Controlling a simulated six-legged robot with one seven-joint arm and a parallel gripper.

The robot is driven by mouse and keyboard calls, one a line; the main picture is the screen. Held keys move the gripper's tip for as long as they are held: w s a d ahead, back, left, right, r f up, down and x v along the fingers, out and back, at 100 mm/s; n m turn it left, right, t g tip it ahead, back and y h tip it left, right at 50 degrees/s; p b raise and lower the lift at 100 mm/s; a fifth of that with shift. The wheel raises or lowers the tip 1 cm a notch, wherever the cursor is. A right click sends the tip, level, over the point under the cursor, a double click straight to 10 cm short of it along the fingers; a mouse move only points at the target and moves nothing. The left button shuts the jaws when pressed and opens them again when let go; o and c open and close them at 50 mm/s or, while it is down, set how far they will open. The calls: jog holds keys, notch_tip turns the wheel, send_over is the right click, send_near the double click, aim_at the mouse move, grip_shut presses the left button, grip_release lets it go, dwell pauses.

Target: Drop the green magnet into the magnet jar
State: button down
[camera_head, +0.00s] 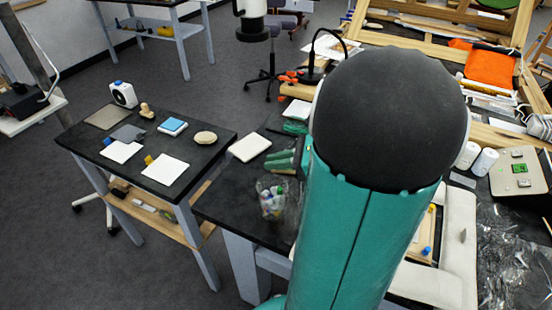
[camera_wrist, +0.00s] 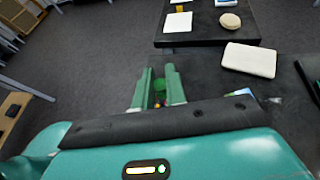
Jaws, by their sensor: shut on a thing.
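My gripper (camera_wrist: 158,80) is shut on the green magnet (camera_wrist: 160,87), which shows between the two green fingers in the wrist view. In the head view my gripper (camera_head: 281,160) shows left of my large arm link; the magnet cannot be told apart from the green fingers there. The magnet jar (camera_head: 272,203) is a clear jar with several coloured pieces in it, near the left end of the dark bench. In the head picture the fingers lie just above the jar. In the wrist view small yellow and red spots show below the magnet, between the fingers.
A white pad (camera_head: 250,147) lies on the bench beyond the fingers. A separate dark table (camera_head: 80,140) at left holds white cards, a blue block and a round beige piece. A gap of floor separates them. My arm hides much of the bench.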

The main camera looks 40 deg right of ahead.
aim_at(278, 177)
jog(key=f, duration=0.4)
jog(key=shift+s, duration=0.25)
jog(key=shift+f, duration=0.55)
jog(key=c, duration=1.4)
grip_release()
jog(key=shift+o, duration=0.2)
jog(key=v, duration=1.3)
jog(key=shift+s+d, duration=0.2)
jog(key=shift+s, duration=0.15)
